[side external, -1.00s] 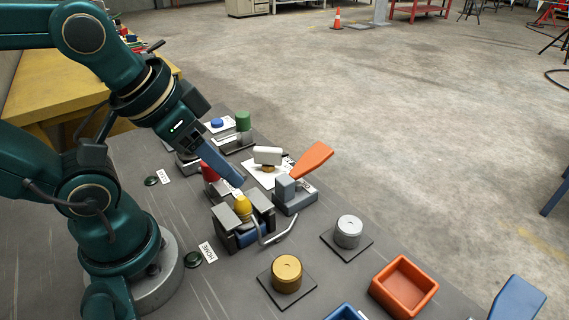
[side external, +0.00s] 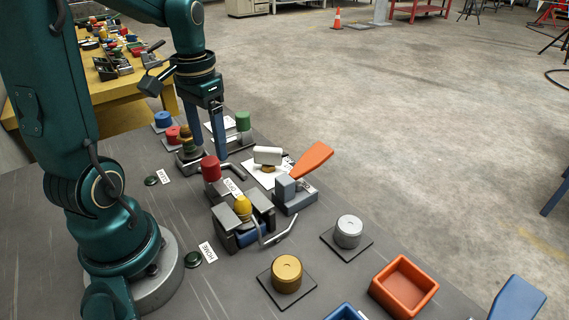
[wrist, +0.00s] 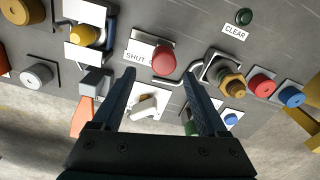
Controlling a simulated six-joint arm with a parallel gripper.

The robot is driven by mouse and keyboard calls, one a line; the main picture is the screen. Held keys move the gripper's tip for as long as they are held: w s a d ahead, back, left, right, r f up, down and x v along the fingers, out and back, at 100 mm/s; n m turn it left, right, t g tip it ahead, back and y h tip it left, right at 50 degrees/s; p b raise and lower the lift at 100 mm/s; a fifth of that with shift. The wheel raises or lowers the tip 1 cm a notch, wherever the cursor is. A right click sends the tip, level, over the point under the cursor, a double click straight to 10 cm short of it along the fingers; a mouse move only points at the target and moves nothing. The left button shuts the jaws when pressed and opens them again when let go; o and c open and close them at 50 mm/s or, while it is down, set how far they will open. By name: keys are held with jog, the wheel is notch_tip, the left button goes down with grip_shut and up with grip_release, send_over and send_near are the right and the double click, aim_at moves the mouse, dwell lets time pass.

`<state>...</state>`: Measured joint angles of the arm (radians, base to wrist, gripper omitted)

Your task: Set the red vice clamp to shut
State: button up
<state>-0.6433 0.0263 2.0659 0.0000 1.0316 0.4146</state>
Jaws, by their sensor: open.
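A red round knob (side external: 211,169) stands upright on a grey block in the side view; I take it as the red vice clamp's knob. In the side view a label that seems to read OPEN (side external: 232,187) lies in front of the knob. My gripper (side external: 206,143) is open and empty, pointing down behind the knob, apart from it. In the wrist view the open fingers (wrist: 160,73) frame the space just below the knob.
A yellow knob (side external: 243,206) sits between grey blocks in front, with a bent rod. A brass knob (side external: 186,137) stands close to my left finger. A white handle (side external: 268,156), orange paddle (side external: 312,159) and green cylinder (side external: 243,121) are nearby. Orange tray (side external: 404,286) lies front right.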

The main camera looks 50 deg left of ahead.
aim_at(209, 160)
jog(key=shift+s+a+f, duration=0.25)
jog(key=shift+a+f, duration=0.05)
jog(key=shift+f, duration=2.45)
grip_shut()
